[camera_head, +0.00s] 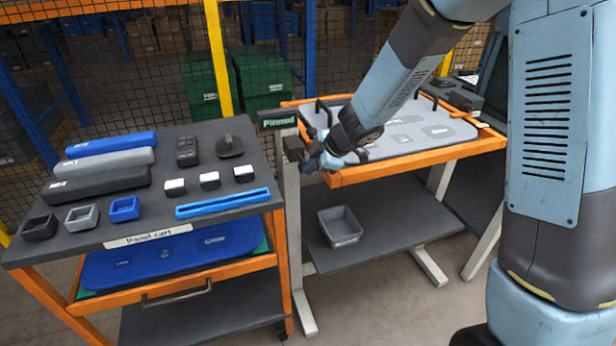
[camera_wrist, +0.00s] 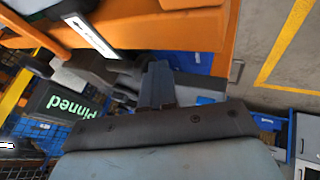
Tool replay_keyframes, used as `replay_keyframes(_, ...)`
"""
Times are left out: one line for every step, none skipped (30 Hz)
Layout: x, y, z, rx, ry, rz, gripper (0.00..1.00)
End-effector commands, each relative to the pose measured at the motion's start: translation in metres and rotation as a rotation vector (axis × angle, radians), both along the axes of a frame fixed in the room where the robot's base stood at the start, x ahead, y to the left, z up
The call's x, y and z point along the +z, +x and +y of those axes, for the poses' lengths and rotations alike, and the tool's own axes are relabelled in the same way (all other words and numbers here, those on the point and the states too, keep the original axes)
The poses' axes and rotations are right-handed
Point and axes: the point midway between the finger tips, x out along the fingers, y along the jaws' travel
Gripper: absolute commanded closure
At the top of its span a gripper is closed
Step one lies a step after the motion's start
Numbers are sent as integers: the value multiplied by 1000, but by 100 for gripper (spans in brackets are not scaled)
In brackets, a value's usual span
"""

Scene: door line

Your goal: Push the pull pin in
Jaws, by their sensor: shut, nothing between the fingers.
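A dark housing (camera_head: 293,146) sits at the left corner of the orange-framed table (camera_head: 345,178), just below a sign reading "Pinned" (camera_head: 279,121). The pull pin itself is too small and hidden to make out clearly. My gripper (camera_head: 312,164) is at this corner, close to the right of the housing; I cannot tell whether it touches. In the wrist view my shut, empty fingers (camera_wrist: 157,68) point toward dark and grey parts of the housing (camera_wrist: 92,72). The "Pinned" sign (camera_wrist: 68,103) lies left of the fingers there.
A dark-topped cart (camera_head: 120,215) stands close on the left, holding blocks, small trays and a blue rail (camera_head: 222,203). A grey bin (camera_head: 340,226) sits on the table's lower shelf. A mesh fence with a yellow post (camera_head: 218,60) stands behind.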

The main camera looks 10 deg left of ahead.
Motion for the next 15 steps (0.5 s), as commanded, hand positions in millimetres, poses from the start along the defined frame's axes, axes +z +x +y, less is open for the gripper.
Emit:
replay_keyframes(0,4,-2,-6,0,-1,100)
replay_keyframes(0,6,-2,-8,0,-1,100)
replay_keyframes(0,7,-3,-9,0,-1,100)
replay_keyframes(0,7,-3,-10,-1,-1,100)
replay_keyframes(0,7,-3,-10,0,-2,100)
replay_keyframes(0,8,-3,-11,0,-2,100)
replay_keyframes(0,8,-3,-11,0,-2,100)
replay_keyframes(1,8,-3,-12,0,-3,100)
replay_keyframes(1,8,-3,-13,0,-3,100)
replay_keyframes(1,9,-3,-13,0,-3,100)
replay_keyframes(1,9,-3,-14,1,-4,100)
replay_keyframes(1,9,-3,-14,1,-4,100)
replay_keyframes(1,9,-3,-14,1,-4,100)
replay_keyframes(1,9,-3,-14,1,-4,100)
replay_keyframes(2,8,-4,-14,1,-4,100)
